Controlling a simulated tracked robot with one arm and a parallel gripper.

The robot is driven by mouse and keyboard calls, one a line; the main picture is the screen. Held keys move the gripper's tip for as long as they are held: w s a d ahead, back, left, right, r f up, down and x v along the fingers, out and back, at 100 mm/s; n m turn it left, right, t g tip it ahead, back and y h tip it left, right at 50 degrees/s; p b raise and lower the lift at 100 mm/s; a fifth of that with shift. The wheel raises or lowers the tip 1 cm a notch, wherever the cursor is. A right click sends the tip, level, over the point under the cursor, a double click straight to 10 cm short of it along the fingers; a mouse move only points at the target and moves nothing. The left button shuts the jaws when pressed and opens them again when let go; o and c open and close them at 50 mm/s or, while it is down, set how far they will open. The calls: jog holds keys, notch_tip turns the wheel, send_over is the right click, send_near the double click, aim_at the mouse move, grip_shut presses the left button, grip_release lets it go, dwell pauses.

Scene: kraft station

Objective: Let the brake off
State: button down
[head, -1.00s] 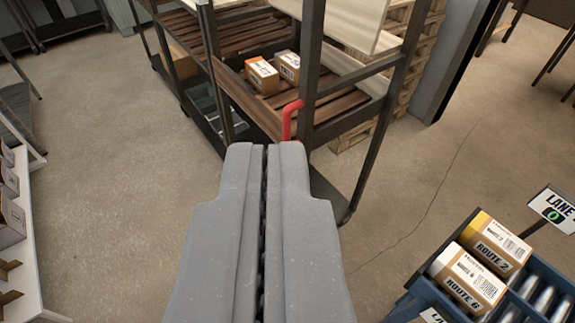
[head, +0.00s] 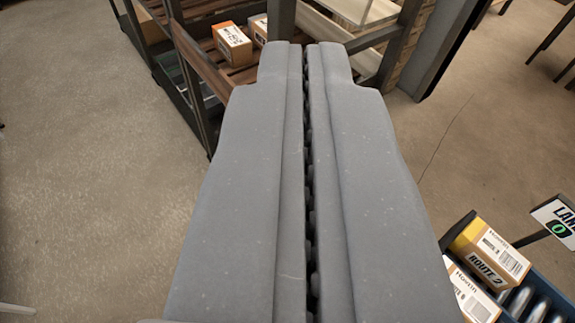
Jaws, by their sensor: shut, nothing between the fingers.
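My gripper (head: 304,46) is shut and empty, its two grey fingers side by side and pointing away from me. It fills the middle of the head view. Its tips overlap a dark metal post of the wheeled rack (head: 280,18), which has wooden slatted shelves. The red brake handle on that rack is not visible now; my gripper covers the place where it was. I cannot tell whether my fingers touch it.
Boxes, including a cardboard box (head: 233,45), stand on the rack's shelf. At the lower right a blue conveyor holds a Route 2 box (head: 489,250) beside a lane sign (head: 556,218). The concrete floor (head: 80,170) at left is clear.

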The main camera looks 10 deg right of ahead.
jog(key=w+d+f+n+t+y+b, duration=0.1)
jog(key=w+d+f+n+b, duration=0.15)
jog(key=w+f, duration=1)
jog(key=w+d+f+n+y+b, duration=0.1)
jog(key=w+d+f, duration=0.3)
jog(key=w+f, duration=0.85)
jog(key=s+a+f+y+b, duration=0.1)
jog(key=s+f+y, duration=0.1)
jog(key=f, duration=1)
jog(key=s+a+f+n+y+b, duration=0.1)
jog(key=s+f+y, duration=0.2)
jog(key=f, duration=0.9)
jog(key=s+a+f+y+b, duration=0.1)
jog(key=s+a+f+y, duration=0.1)
jog(key=f, duration=1)
jog(key=shift+s+t+y+b, duration=0.3)
jog(key=shift+s+y, duration=0.1)
jog(key=shift+y, duration=0.1)
jog(key=shift+w+n, duration=0.1)
jog(key=shift+n, duration=0.15)
jog(key=b+x, duration=0.4)
jog(key=x, duration=1)
jog(key=shift+r+p, duration=0.3)
jog(key=shift+p, duration=0.1)
